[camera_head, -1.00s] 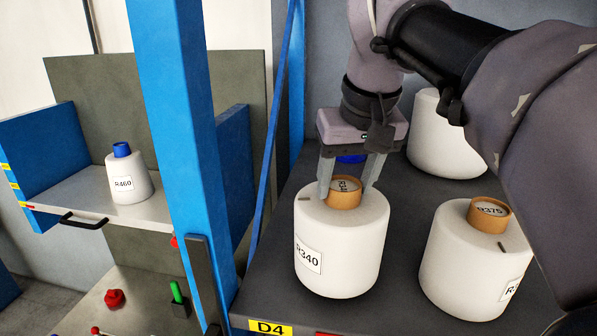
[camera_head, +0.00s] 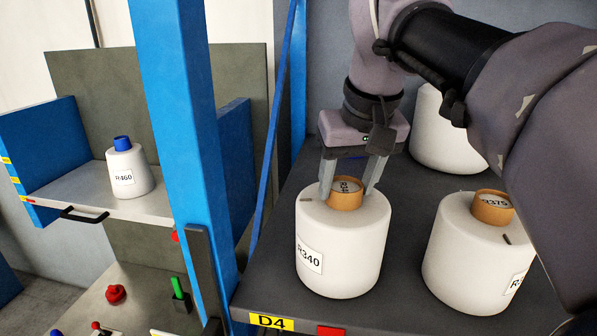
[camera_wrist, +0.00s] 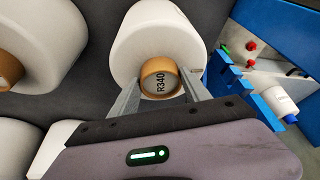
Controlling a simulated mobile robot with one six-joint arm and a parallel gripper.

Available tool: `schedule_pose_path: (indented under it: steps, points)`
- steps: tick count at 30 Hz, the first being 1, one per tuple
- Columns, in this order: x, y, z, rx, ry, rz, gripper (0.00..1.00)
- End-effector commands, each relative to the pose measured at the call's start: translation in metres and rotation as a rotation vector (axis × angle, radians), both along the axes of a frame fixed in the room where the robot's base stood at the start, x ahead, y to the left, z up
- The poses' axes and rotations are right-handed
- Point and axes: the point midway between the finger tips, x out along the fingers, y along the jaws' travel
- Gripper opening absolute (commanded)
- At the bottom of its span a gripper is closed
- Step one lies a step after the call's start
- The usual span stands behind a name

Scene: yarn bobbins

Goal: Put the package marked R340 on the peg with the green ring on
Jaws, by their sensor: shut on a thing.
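The package marked R340 (camera_head: 341,255) is a white yarn bobbin with an orange-brown core on top. It stands upright on the dark shelf at its front, near the D4 label. My gripper (camera_head: 349,190) points down over it and is shut on the core, one finger on each side. In the wrist view the R340 core (camera_wrist: 163,80) lies between the two fingers (camera_wrist: 160,93). I cannot tell whether the package's base is clear of the shelf. No peg with a green ring can be made out.
A bobbin marked R375 (camera_head: 470,255) stands close on the right, another white bobbin (camera_head: 440,140) behind. A blue post (camera_head: 180,150) rises left of the shelf (camera_head: 265,285). Beyond it, a small R460 bobbin (camera_head: 128,175) stands on a grey tray (camera_head: 65,190) with a black handle.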

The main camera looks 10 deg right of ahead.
Motion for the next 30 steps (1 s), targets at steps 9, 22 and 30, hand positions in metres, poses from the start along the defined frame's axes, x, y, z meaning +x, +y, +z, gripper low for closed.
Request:
schedule_pose_path:
  steps: [9,22,30]
  points:
    - [0.0,0.0,-0.001,0.0,-0.002,0.0,0.81]
    - [-0.012,-0.001,0.038,0.0,-0.003,-0.001,0.81]
    - [-0.036,-0.002,0.102,0.0,-0.002,-0.001,0.81]
